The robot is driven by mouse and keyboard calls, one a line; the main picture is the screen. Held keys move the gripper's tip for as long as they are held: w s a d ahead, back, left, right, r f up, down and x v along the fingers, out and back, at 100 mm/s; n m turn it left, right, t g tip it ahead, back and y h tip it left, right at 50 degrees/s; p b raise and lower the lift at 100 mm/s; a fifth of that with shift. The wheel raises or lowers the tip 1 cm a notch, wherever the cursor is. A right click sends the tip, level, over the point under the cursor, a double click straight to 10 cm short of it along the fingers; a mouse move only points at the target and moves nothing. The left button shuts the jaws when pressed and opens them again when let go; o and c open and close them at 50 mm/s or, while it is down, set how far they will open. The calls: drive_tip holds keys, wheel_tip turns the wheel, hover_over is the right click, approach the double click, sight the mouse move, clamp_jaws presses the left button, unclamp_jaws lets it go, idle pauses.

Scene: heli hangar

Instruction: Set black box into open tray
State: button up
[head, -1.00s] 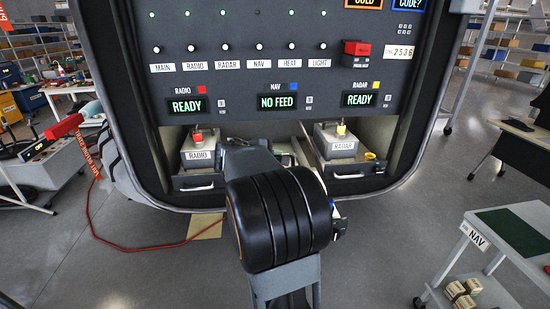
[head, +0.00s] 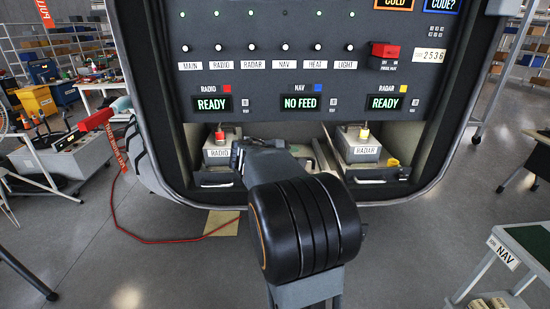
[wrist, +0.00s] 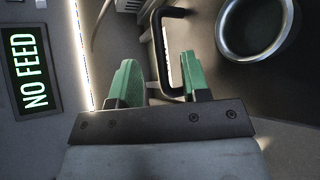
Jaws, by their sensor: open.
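No loose black box can be made out for certain in either view. Under the panel in the head view, a pulled-out tray (head: 215,179) on the left bears a grey RADIO box. A tray (head: 368,175) on the right bears a grey RADAR box. The space between them, under the NAV display (head: 300,103), is mostly hidden by my arm. In the wrist view my gripper (wrist: 158,75) is open, with green finger pads. A black U-shaped handle (wrist: 182,50) reaches between the fingers, which do not visibly close on it.
NAV reads NO FEED; RADIO and RADAR read READY. A metal ring (wrist: 255,28) lies right of the handle. A NAV cart (head: 520,250) stands at lower right. A red cable (head: 150,240) runs across the floor at left.

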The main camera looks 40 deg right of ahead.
drive_tip(key=v, duration=1.2)
drive_tip(key=shift+b, duration=0.35)
drive_tip(key=shift+w+d, duration=0.1)
